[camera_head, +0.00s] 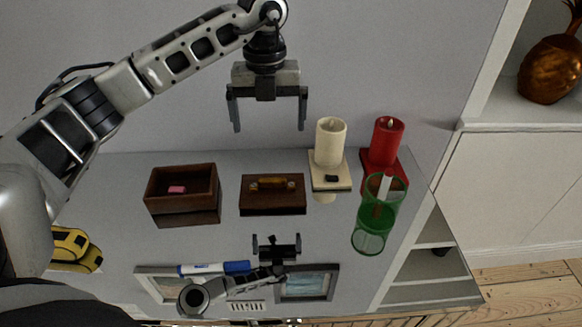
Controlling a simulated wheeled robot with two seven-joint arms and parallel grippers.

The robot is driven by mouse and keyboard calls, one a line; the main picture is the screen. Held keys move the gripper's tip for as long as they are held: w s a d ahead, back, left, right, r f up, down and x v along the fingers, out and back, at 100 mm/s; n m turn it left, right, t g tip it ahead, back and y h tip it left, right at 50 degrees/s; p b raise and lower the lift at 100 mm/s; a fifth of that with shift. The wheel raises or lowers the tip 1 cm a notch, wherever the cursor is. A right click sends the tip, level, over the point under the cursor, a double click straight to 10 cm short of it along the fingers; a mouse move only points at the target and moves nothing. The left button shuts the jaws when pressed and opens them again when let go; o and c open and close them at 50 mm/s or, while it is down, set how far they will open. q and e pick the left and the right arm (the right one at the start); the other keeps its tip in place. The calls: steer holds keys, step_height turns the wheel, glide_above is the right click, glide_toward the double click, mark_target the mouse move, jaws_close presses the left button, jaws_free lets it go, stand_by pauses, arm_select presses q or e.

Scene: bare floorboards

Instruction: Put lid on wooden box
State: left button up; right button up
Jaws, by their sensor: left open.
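The open dark wooden box (182,216) stands on the grey tabletop, left of centre. A small pink block (176,189) lies inside it. The dark wooden lid (272,207) lies flat to the right of the box, with a gap between them. Its light brown handle (272,184) faces up. My left gripper (268,122) is open and empty, with its fingers pointing down. In the picture it is above the lid, apart from it, in front of the grey wall.
A cream candle (330,142), a red candle (387,138) and a green transparent cup (386,201) stand right of the lid. A blue-white marker (213,268), frames and a yellow tape measure (72,244) lie in front.

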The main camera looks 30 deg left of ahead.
arm_select(q)
glide_above(272, 179)
step_height(272, 179, down, 9)
steer(key=shift+s+f+p, duration=0.1)
steer(key=shift+f+p, duration=0.05)
steer(key=shift+p, duration=0.25)
step_height(272, 179, down, 5)
steer(key=shift+f+p, duration=0.2)
steer(key=shift+p, duration=0.35)
steer(key=shift+f, duration=0.35)
arm_select(e)
steer(key=shift+s+d+r, duration=0.2)
steer(key=shift+s, duration=0.2)
arm_select(q)
steer(key=shift+c, duration=0.3)
steer(key=c, duration=0.8)
arm_select(e)
steer(key=shift+s+f, duration=0.1)
steer(key=shift+s, duration=0.05)
arm_select(q)
steer(key=shift+r, duration=0.1)
